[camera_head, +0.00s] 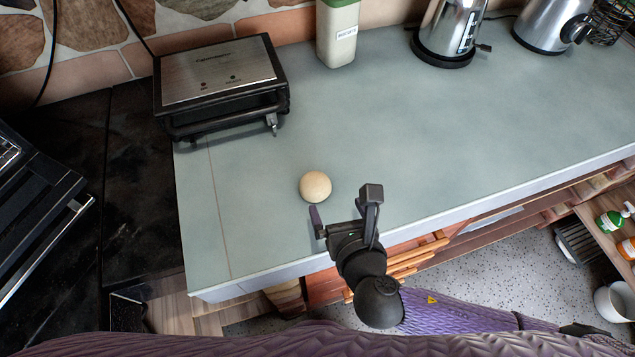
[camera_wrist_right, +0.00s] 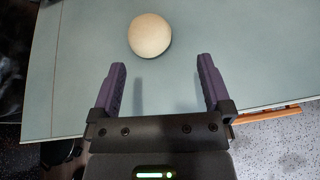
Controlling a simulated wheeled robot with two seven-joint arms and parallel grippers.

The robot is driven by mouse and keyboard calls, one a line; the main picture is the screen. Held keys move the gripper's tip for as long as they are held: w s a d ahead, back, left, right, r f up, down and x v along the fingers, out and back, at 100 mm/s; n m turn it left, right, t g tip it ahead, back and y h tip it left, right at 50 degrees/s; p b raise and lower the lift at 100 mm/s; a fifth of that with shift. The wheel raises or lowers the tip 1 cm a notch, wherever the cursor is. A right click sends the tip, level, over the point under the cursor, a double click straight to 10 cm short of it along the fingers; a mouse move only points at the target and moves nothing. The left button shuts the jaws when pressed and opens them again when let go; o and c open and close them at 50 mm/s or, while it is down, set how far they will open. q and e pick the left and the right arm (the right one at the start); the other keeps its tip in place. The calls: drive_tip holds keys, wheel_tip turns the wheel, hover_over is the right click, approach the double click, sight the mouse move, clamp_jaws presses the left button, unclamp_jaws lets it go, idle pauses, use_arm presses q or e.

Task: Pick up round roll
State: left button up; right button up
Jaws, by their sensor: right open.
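The round roll (camera_head: 315,186) is a pale, cream-coloured ball on the grey-green countertop (camera_head: 420,130), near its front left part. My right gripper (camera_head: 343,203) is open and empty, just in front of the roll and a little to its right. In the right wrist view, the roll (camera_wrist_right: 150,35) lies beyond the fingertips of the open right gripper (camera_wrist_right: 162,65), slightly left of the middle between them. Nothing touches the roll but the counter. My left gripper does not show in either view.
A sandwich press (camera_head: 222,85) stands at the back left of the counter. A canister (camera_head: 338,32), a kettle (camera_head: 450,32) and another metal appliance (camera_head: 550,22) stand along the back. The counter around the roll is clear. The counter's front edge runs below my right gripper.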

sight(319, 191)
drive_tip(key=shift+s+a+f+n+y, duration=0.1)
drive_tip(key=shift+a+n+y, duration=0.2)
drive_tip(key=shift+a+n, duration=0.45)
drive_tip(key=b+x, duration=0.2)
drive_tip(key=x, duration=0.2)
drive_tip(key=b+x, duration=0.1)
drive_tip(key=x, duration=0.3)
drive_tip(key=shift+w+f+b, duration=0.3)
drive_tip(key=shift+f+b, duration=0.1)
drive_tip(key=shift+w+a, duration=0.1)
drive_tip(key=shift+w, duration=0.1)
drive_tip(key=c, duration=0.9)
